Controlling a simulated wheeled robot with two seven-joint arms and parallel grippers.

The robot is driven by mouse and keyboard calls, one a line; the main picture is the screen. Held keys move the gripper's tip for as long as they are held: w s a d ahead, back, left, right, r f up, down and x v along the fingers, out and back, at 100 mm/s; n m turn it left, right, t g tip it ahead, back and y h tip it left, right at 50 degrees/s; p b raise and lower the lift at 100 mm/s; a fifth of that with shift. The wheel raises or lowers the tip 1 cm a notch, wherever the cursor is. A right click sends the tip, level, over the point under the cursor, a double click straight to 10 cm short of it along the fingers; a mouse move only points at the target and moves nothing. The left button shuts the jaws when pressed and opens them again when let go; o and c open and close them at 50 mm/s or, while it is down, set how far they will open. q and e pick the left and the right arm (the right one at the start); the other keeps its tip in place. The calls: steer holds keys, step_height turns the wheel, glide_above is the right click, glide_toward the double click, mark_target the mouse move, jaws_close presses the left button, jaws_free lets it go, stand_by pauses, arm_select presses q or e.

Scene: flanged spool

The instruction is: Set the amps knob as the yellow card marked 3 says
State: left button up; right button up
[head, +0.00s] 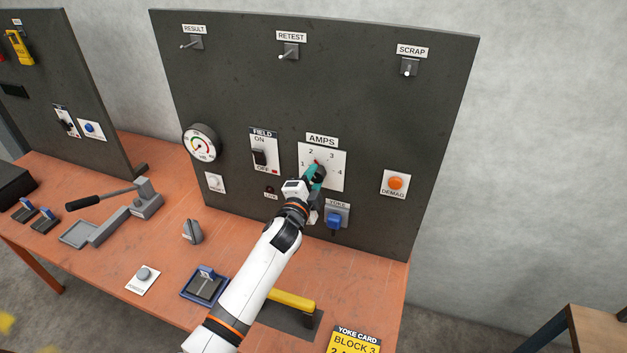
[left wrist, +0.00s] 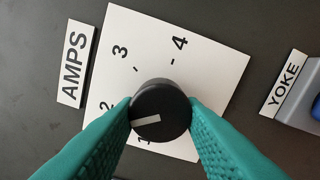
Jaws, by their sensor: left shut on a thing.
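The black amps knob (left wrist: 165,105) sits on a white dial plate (left wrist: 215,75) marked 1 to 4. Its white pointer line aims left and slightly down in the left wrist view, between the 1 and the 2. My left gripper (head: 316,175) is shut on the knob, with a teal finger (left wrist: 95,140) on either side. In the head view the gripper partly covers the dial (head: 338,162). The yellow card (head: 355,341) at the bottom edge reads "YOKE CARD", "BLOCK 3" and a cut-off line that seems to start with 2. My right gripper is not in view.
A blue yoke part (head: 335,219) is just below the dial, with an orange demag button (head: 395,183) to the right. The field switch (head: 260,157) and a gauge (head: 201,143) are left. A yellow-handled block (head: 292,302) lies on the bench beside my arm.

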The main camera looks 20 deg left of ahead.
arm_select(q)
steer(key=shift+m, duration=0.4)
steer(key=o, duration=1)
steer(key=shift+s, duration=0.1)
steer(key=s+b, duration=0.2)
steer(key=s, duration=0.9)
steer(key=shift+s+a, duration=0.2)
steer(key=shift+s, duration=0.2)
